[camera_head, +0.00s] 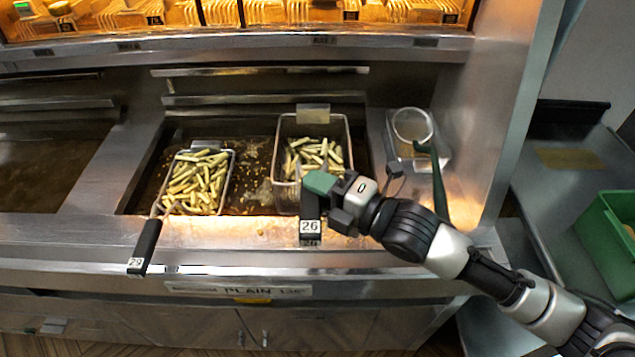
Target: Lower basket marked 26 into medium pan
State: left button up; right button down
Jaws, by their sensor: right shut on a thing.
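The basket marked 26 (313,123) holds pale green stick-shaped food and is at the right side of the medium pan (248,150). Its dark handle (310,205) points toward the front and carries the 26 tag. My right gripper (322,186) comes in from the right and is shut on the handle near the basket's front. The gripper hides part of the handle. Whether the basket's bottom touches the oil, I cannot tell. A second basket, marked 29 (199,183), sits in the pan's left part with similar food. My left gripper is not in view.
Another pan (45,165) is at the left. A clear container with a round rim (412,125) and a green-handled tool (437,175) stands right of the pan. A green crate (606,228) is at the far right. A lit shelf with food (240,12) runs above.

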jog(key=shift+f+b, duration=4.1)
jog(key=shift+f, duration=1.8)
jog(key=shift+f+b, duration=0.35)
jog(key=shift+f, duration=0.25)
jog(key=c, duration=0.8)
grip_release()
jog(key=shift+c, duration=0.2)
jog(key=shift+f, duration=0.15)
jog(key=shift+d, duration=0.1)
